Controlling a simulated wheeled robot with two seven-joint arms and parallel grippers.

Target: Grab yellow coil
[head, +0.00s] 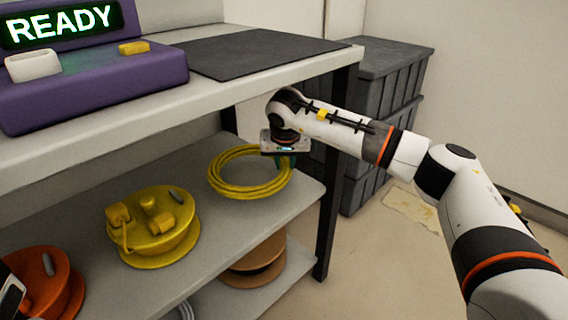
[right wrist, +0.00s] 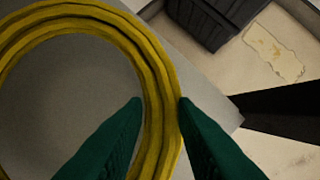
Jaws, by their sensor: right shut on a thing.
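The yellow coil (head: 226,190), a loop of yellow cable, lies on the middle shelf (head: 185,243) near its right end. My right gripper (head: 282,158) reaches down over the coil's right side, and the wrist hides part of the loop. In the right wrist view the two green fingers (right wrist: 160,103) stand one inside the loop and one outside, shut on the strands of the coil (right wrist: 157,70). The coil appears to rest on the shelf still. Of my left arm only a bit shows at the lower left edge, and its gripper is not in view.
A yellow reel (head: 160,235) and an orange reel (head: 45,280) stand left of the coil. A brown reel (head: 255,265) sits on the bottom shelf. The tabletop (head: 215,88) overhangs, with a dark post (head: 333,190) at right. Grey crates (head: 385,80) are stacked behind.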

